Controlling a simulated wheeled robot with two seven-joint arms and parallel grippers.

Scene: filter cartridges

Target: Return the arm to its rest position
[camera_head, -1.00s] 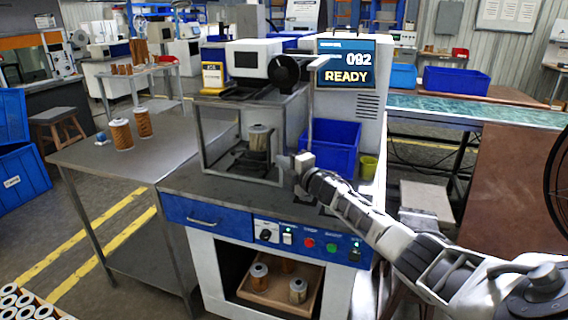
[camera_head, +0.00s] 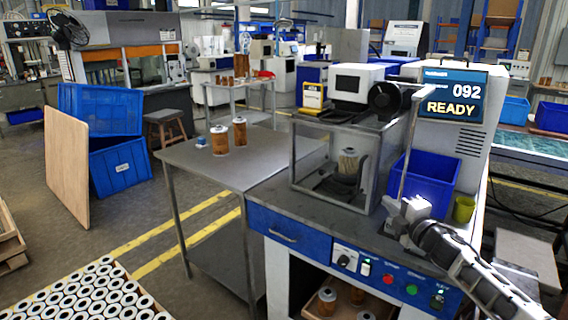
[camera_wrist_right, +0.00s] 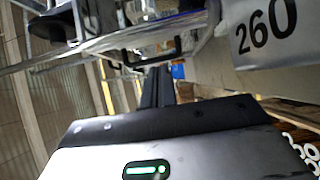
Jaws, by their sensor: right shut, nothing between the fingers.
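My right arm comes in from the lower right in the head view. My right gripper (camera_head: 392,208) is shut and empty, just right of the metal-framed test station (camera_head: 292,160) and above the front of the bench. In the right wrist view the dark fingers (camera_wrist_right: 157,88) lie together with nothing between them. A filter cartridge (camera_head: 348,163) stands upright inside the station, apart from the gripper. My left gripper is not in view.
A blue bin (camera_head: 425,185) and a yellow-green cup (camera_head: 464,209) stand behind the gripper. Two orange cartridges (camera_head: 239,131) (camera_head: 219,140) stand on the side table (camera_head: 200,165). A screen (camera_head: 452,94) reads READY. Several white rolls (camera_head: 90,295) fill the lower left.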

